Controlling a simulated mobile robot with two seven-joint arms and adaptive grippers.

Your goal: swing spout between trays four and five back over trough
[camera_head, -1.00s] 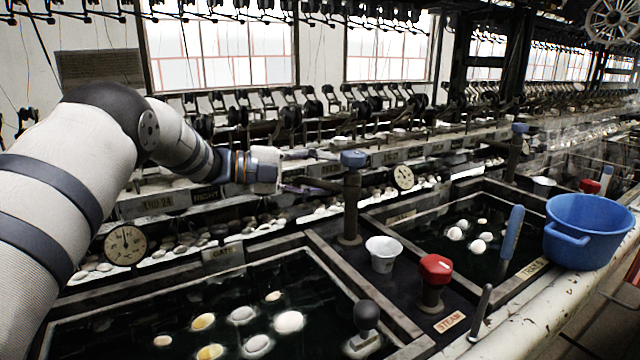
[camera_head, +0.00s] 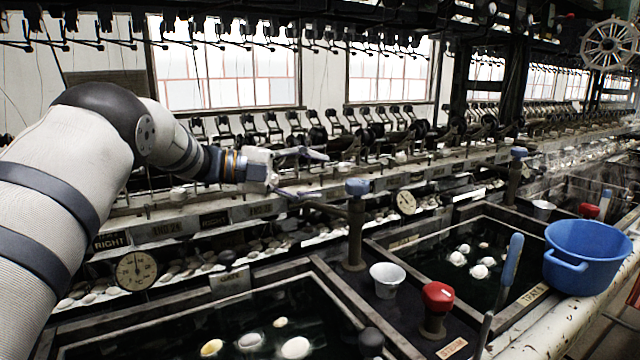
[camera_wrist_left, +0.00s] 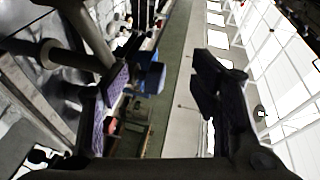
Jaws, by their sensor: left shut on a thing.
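The spout (camera_head: 330,208) is a dark pipe on an upright post with a blue cap (camera_head: 358,187), between two dark water basins. Its arm points left toward my gripper. My left gripper (camera_head: 296,173) is at the spout's free end, with one finger above the other. It is shut on the spout, though the contact is hard to see. In the left wrist view its two padded fingers (camera_wrist_left: 165,95) stand apart, with the blue cap (camera_wrist_left: 151,78) beyond them and a grey pipe at upper left. My right gripper is not in view.
Pale cocoons float in the near basin (camera_head: 330,275) and right basin (camera_head: 400,246). A white cup (camera_head: 387,280), red-topped steam valve (camera_head: 437,305) and blue tub (camera_head: 586,258) stand nearby. A round gauge (camera_head: 136,270) and cocoon shelves lie behind.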

